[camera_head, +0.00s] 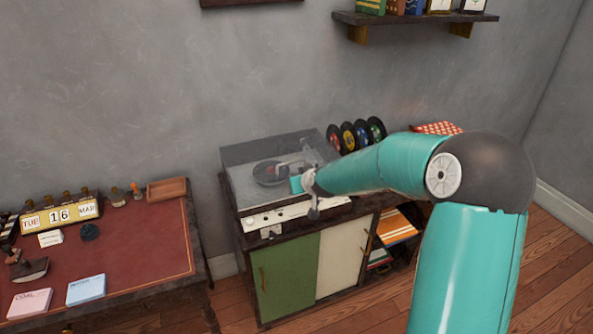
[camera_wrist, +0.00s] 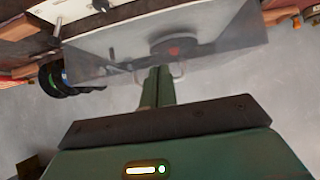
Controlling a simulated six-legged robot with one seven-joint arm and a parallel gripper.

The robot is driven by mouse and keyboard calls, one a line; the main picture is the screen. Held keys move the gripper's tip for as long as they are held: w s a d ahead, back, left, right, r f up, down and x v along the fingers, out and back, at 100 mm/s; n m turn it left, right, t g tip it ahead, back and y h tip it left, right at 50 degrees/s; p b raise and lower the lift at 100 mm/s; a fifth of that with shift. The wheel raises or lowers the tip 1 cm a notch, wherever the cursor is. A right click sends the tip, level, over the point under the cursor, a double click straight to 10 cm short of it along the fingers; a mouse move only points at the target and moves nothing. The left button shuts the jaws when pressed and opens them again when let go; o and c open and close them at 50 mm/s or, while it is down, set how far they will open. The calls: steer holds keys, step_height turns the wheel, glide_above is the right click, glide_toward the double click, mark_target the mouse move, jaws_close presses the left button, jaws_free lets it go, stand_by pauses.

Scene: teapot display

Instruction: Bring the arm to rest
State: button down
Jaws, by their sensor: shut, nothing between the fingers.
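My teal arm (camera_head: 385,166) reaches from the lower right across to the left, and its far end is in front of the record player (camera_head: 270,172) in the head view. My gripper (camera_wrist: 158,72) shows in the wrist view with its two green fingers together and nothing between them. The fingers point toward the record player's clear cover (camera_wrist: 215,48); I cannot tell whether they touch it. In the head view the fingers are hard to make out at the arm's end.
The record player stands on a cabinet with green (camera_head: 286,279) and cream (camera_head: 343,260) doors. A red-topped desk (camera_head: 130,245) with a calendar (camera_head: 60,215) is at left. A shelf (camera_head: 415,18) hangs above. Wooden floor (camera_head: 560,265) shows at right.

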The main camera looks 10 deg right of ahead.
steer(key=s+r+g, duration=0.1)
steer(key=s+r, duration=0.3)
steer(key=s, duration=0.9)
steer(key=s+r+m+g+h, duration=0.1)
steer(key=s+r, duration=0.4)
steer(key=s, duration=0.9)
steer(key=s+r+m+g+h, duration=0.1)
steer(key=s+r, duration=0.4)
steer(key=s, duration=0.8)
steer(key=shift+s+r+g, duration=0.15)
steer(key=shift+s+g, duration=0.1)
steer(key=shift+g, duration=0.65)
